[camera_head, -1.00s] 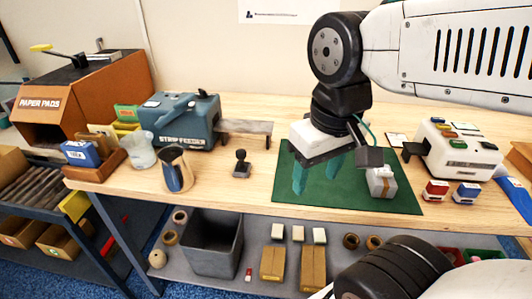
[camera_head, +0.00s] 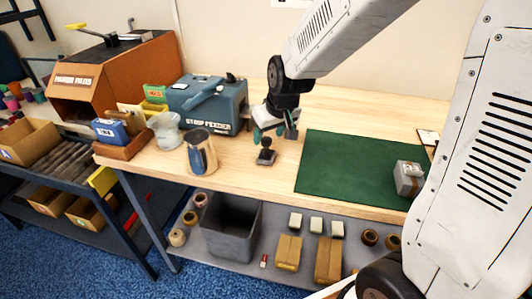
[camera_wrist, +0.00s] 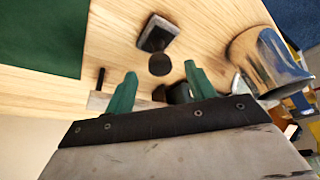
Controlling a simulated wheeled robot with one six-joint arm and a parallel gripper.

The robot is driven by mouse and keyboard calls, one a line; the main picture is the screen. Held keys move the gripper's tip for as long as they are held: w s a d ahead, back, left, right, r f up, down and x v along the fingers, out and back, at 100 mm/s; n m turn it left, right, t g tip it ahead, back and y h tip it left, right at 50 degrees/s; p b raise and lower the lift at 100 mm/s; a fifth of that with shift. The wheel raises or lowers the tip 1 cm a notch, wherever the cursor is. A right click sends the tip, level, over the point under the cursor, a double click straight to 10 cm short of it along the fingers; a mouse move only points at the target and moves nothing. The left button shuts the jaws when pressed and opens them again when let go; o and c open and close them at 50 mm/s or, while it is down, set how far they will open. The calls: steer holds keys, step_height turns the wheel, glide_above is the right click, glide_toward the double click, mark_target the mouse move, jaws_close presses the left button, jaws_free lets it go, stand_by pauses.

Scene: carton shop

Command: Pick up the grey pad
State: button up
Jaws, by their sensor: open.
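My gripper (camera_head: 269,131) is open and empty. It is above the wooden table, behind the black-handled stamp (camera_head: 265,152) and beside the blue strip feeder. In the wrist view the teal fingers of my gripper (camera_wrist: 158,82) are spread apart, and the stamp (camera_wrist: 158,40) with its grey base stands beyond them, untouched. A small grey block with a band around it (camera_head: 409,178) sits on the right part of the green mat (camera_head: 335,168), well away from my gripper. I cannot tell whether this block is the grey pad; no other clear grey pad shows.
The strip feeder (camera_head: 207,100) stands close left of my gripper. A metal jug (camera_head: 201,152) and a translucent cup (camera_head: 165,130) stand near the front edge, beside a wooden tray with an ink box (camera_head: 110,131). A grey bin (camera_head: 231,228) is on the lower shelf. Most of the mat is clear.

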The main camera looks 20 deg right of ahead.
mark_target(267, 139)
steer(key=x, duration=0.6)
steer(key=c, duration=1.1)
